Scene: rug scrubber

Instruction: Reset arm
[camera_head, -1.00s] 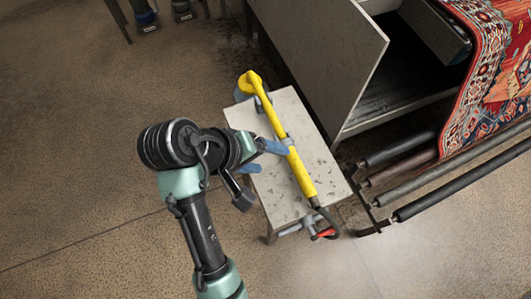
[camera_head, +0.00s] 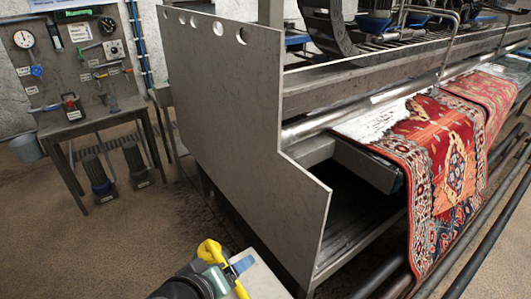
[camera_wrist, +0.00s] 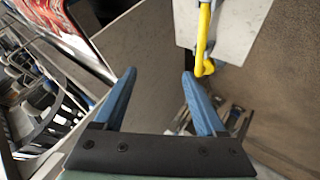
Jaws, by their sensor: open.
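My gripper (camera_wrist: 158,72) is open in the wrist view, with two blue fingers apart and nothing between them. In the head view only a blue finger part (camera_head: 243,265) and some of my arm show at the bottom edge. The yellow tool's bent end (camera_head: 211,252) also shows at the bottom of the head view; the rest is cut off or hidden.
A large metal machine (camera_head: 245,130) with a tall side panel fills the middle. A patterned red rug (camera_head: 445,165) hangs from it, above dark rollers (camera_head: 485,230). A workbench (camera_head: 95,118) with tools stands at the far left. The floor (camera_head: 60,245) at lower left is clear.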

